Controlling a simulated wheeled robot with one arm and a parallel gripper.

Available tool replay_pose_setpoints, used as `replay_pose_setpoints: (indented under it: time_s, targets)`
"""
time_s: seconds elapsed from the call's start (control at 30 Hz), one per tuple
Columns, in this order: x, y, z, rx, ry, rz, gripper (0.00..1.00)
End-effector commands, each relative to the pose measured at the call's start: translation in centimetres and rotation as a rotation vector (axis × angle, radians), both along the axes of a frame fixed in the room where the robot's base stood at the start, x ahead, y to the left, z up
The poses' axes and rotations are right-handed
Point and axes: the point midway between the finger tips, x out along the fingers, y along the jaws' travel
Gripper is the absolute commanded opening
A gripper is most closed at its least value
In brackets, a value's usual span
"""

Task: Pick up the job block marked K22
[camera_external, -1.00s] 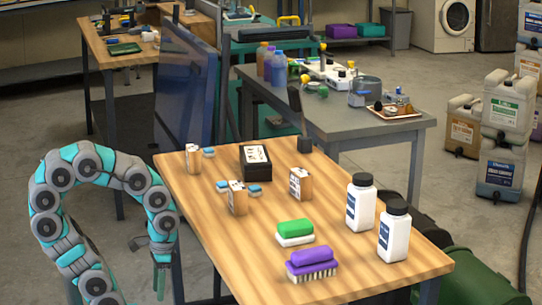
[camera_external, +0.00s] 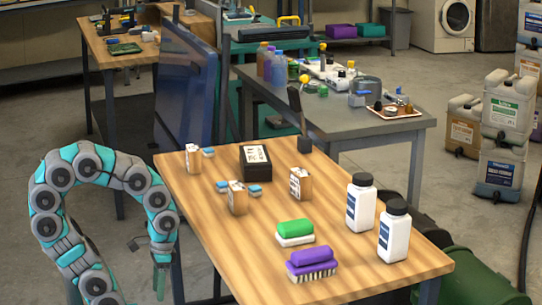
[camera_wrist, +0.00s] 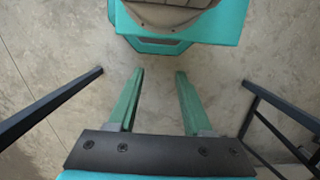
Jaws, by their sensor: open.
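Three wooden job blocks with white printed labels stand on the wooden table (camera_external: 340,270). One block (camera_external: 192,157) is at the back left, one block (camera_external: 237,198) is at the middle left, and one block (camera_external: 300,184) is right of centre. Their markings are too small to read, so I cannot tell which is K22. My gripper (camera_external: 160,282) hangs low, left of the table and apart from every block. In the wrist view my gripper (camera_wrist: 156,75) is open and empty, with bare floor between its green fingers.
A black box (camera_external: 255,164) stands among the blocks, with small blue-topped pieces beside them. Dark table legs (camera_wrist: 50,100) flank my gripper.

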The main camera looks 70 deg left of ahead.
Motion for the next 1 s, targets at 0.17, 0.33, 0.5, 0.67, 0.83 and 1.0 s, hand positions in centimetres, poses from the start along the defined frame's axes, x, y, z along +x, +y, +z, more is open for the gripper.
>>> replay_pose_setpoints:
  time_s: [0.17, 0.33, 0.5, 0.67, 0.83, 1.0]
  targets:
    - [0.0, 0.0, 0.0, 0.0, 0.0, 0.0, 0.58]
    - [0.0, 0.0, 0.0, 0.0, 0.0, 0.0, 0.77]
    - [0.0, 0.0, 0.0, 0.0, 0.0, 0.0, 0.96]
    - [0.0, 0.0, 0.0, 0.0, 0.0, 0.0, 1.0]
    - [0.2, -0.5, 0.5, -0.014, -0.013, -0.005, 1.0]
    - [1.0, -4.0, 3.7, -0.115, -0.089, -0.04, 1.0]
